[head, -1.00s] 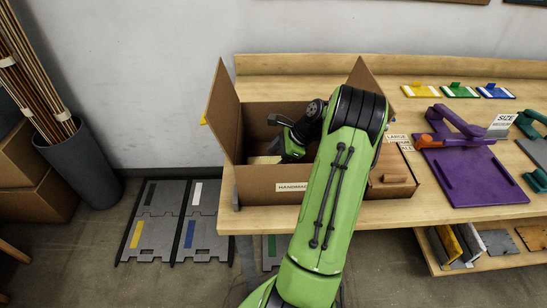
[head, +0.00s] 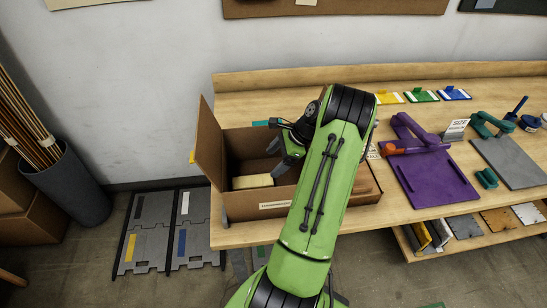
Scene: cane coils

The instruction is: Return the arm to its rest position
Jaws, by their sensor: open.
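My green arm reaches up from the bottom of the head view and bends over the open cardboard box on the wooden bench. My gripper (head: 274,134) is at the arm's far end, above the box (head: 262,209). Its dark jaws are open, and I see nothing between them. A pale yellow block (head: 253,182) lies inside the box, below the gripper and apart from it. My arm hides the right part of the box.
The bench (head: 300,100) has a low back edge. To the right are a purple board (head: 435,180), a grey board (head: 512,160) and coloured tags (head: 422,95). A lower shelf (head: 470,243) holds several tiles. A grey bin of canes (head: 70,190) stands left.

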